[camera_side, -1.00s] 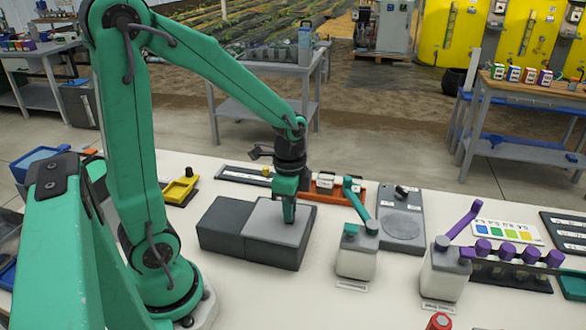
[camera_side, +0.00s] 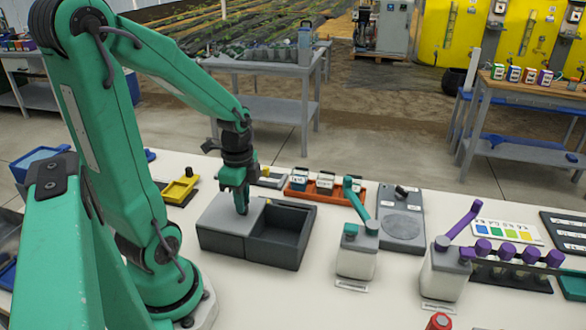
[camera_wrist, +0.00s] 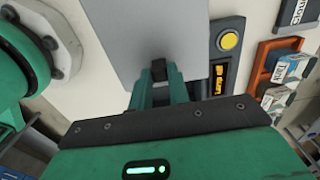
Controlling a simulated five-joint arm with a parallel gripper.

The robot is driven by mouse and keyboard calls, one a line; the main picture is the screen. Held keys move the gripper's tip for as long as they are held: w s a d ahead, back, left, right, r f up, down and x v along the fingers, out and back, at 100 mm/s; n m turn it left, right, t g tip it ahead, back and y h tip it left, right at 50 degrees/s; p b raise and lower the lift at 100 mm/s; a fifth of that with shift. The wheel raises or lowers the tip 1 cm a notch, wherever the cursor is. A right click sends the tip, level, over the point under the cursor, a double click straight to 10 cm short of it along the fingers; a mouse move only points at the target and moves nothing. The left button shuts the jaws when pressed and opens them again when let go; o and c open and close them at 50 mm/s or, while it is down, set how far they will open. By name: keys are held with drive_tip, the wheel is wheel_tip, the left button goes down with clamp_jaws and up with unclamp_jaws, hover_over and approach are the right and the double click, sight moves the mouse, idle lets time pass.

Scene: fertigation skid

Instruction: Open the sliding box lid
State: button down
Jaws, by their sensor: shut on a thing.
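The dark grey box (camera_side: 262,253) stands on the white table in the side view. Its light grey sliding lid (camera_side: 222,214) covers the left part, and the right compartment is uncovered and looks empty. My gripper (camera_side: 241,208) points down at the lid's right part and is shut on the lid's handle. In the wrist view my gripper (camera_wrist: 160,80) closes around the small dark handle (camera_wrist: 159,68) on the grey lid (camera_wrist: 150,35). The fingers hide most of the handle in the side view.
An orange tray with small boxes (camera_side: 325,193) lies behind the box. A white bottle with a teal lever (camera_side: 357,255) stands close to its right. A yellow item (camera_side: 181,190) lies at the back left. Bare table lies in front of the box.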

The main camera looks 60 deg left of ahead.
drive_tip(key=shift+s+a, duration=0.15)
drive_tip(key=shift+a, duration=0.2)
drive_tip(key=c, duration=1.3)
unclamp_jaws()
drive_tip(key=shift+s, duration=0.1)
drive_tip(key=shift+r, duration=3.95)
drive_tip(key=shift+d, duration=0.15)
